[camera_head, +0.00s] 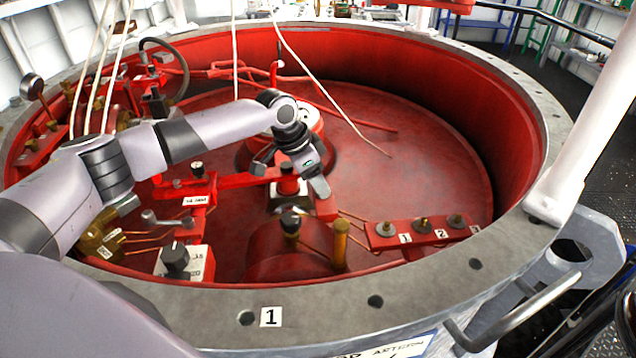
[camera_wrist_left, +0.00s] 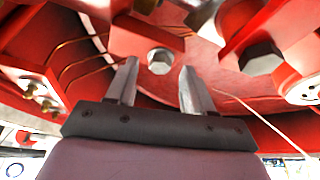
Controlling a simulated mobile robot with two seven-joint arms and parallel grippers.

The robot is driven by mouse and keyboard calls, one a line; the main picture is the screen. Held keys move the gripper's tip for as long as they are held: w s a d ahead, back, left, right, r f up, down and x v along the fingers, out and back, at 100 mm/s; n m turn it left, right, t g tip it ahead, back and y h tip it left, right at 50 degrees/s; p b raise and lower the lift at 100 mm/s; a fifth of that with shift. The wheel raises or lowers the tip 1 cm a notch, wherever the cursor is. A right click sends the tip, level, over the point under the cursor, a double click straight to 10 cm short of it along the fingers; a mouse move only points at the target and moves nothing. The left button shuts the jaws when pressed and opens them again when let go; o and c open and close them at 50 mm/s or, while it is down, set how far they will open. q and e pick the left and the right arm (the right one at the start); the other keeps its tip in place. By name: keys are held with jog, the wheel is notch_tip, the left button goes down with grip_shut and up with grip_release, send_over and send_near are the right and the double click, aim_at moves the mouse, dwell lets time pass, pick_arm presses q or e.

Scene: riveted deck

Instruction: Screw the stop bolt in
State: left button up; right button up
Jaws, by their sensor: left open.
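My left gripper (camera_head: 290,176) reaches down into the red round pit and is open, with one finger on each side of a small dark-topped post. In the left wrist view its two fingers (camera_wrist_left: 160,85) stand apart and empty. A silver hex bolt head (camera_wrist_left: 160,62) shows between and just beyond the fingertips, in front of a red block. I cannot tell whether a finger touches it. A second, larger hex head (camera_wrist_left: 260,58) sits on a red part to the right. Neither carries a readable label, so I cannot tell which is the stop bolt. My right gripper is not in view.
A red bar (camera_head: 425,233) with several numbered brass fittings lies right of the gripper. A brass post (camera_head: 340,245) and a black knob on a white box (camera_head: 180,262) stand nearer. The grey flange (camera_head: 330,310) rings the pit. Pale ropes hang at the back.

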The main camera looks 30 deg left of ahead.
pick_arm(q)
jog(key=shift+w+d+f, duration=0.1)
jog(key=shift+d+f, duration=0.05)
jog(key=shift+f, duration=0.4)
grip_shut()
jog(key=shift+p, duration=0.3)
